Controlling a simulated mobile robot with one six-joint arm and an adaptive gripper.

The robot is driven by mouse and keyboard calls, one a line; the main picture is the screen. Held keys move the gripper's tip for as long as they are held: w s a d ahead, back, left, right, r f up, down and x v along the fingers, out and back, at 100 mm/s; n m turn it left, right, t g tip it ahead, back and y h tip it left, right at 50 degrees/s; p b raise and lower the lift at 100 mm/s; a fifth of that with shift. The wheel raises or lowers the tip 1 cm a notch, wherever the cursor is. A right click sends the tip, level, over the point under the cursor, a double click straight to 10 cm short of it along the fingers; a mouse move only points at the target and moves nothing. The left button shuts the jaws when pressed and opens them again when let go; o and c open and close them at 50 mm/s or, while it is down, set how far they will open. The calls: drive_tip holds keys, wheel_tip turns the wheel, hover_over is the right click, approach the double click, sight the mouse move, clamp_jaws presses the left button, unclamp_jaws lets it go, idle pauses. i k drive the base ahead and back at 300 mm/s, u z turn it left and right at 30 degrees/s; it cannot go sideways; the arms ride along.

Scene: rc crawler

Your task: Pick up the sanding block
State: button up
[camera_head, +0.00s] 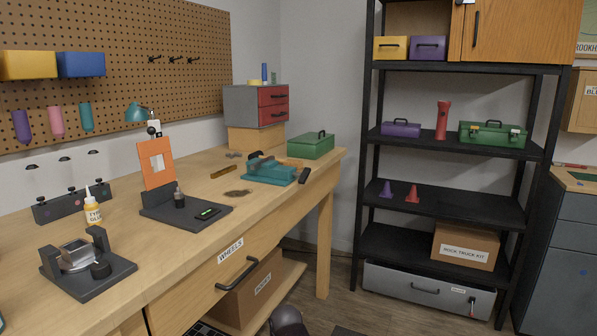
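I cannot tell for sure which thing is the sanding block. A small dark block (304,175) lies on the workbench near its right front edge, beside the teal vise (270,170). A flat brownish bar (223,172) lies farther left on the bench, behind a dark round patch. Either is too small here to identify.
The workbench (165,256) also bears an orange frame (157,163) on a dark base, a glue bottle (92,207), a grey fixture (77,256) and a green toolbox (311,146). A black shelf rack (450,202) stands right. A dark rounded shape shows at the bottom edge.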

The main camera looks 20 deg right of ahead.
sight(297, 163)
drive_tip(key=k, duration=0.3)
drive_tip(key=z, duration=0.35)
drive_tip(key=i, duration=1.15)
drive_tip(key=u, duration=0.05)
